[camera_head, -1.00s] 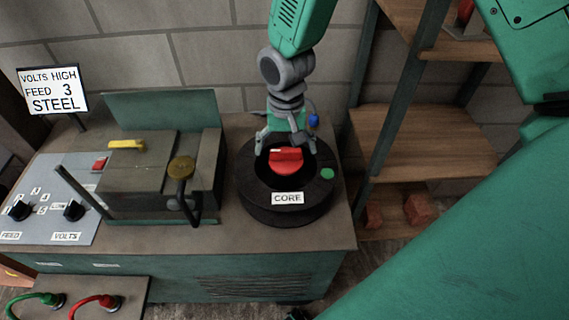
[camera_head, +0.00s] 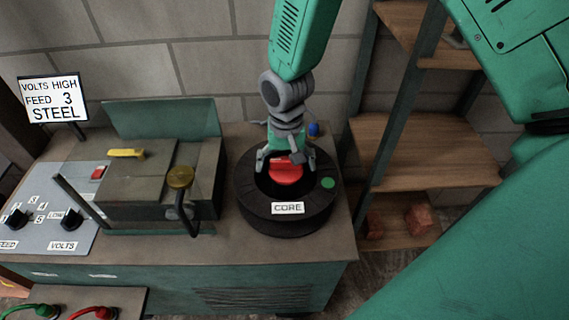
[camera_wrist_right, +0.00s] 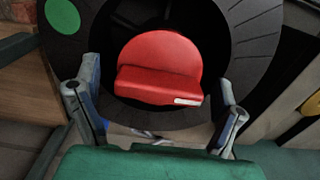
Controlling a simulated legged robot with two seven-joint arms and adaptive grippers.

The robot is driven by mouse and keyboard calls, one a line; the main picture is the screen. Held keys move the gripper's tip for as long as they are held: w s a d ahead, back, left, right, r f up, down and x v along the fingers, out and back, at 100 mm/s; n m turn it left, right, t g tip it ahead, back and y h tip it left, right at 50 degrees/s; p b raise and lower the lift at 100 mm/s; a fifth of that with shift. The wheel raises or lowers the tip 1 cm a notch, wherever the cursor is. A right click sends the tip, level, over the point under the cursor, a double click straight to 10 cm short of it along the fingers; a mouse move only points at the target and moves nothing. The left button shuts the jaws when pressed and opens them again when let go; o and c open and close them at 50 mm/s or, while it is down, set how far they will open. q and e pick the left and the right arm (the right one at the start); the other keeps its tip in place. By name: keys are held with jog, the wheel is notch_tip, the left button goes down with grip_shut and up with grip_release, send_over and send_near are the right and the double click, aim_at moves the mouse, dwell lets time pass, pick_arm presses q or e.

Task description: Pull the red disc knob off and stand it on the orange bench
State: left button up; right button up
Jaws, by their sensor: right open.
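The red disc knob (camera_head: 285,172) sits in the dark centre of the black ring marked CORE (camera_head: 250,205) on the machine top. In the right wrist view the knob (camera_wrist_right: 158,62) shows as a round red disc with a raised grip bar and a small white mark. My right gripper (camera_head: 285,160) is over the ring, close to the knob. In the wrist view its two fingers (camera_wrist_right: 157,108) stand apart on either side of the knob with visible gaps. The orange bench is not clearly seen. My left gripper is not in view.
A green dot (camera_head: 328,183) marks the ring's rim. A lidded box (camera_head: 145,175) with a yellow handle and a crank stands left of the ring. Wooden shelves (camera_head: 425,148) rise at the right. A sign (camera_head: 52,99) stands at the back left.

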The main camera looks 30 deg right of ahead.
aim_at(286, 160)
jog(key=shift+p, duration=0.5)
dwell(0.5)
jog(key=c, duration=1.6)
jog(key=shift+r, duration=0.15)
jog(key=shift+r+p, duration=2.9)
jog(key=shift+p, duration=0.1)
jog(key=shift+s+f, duration=0.1)
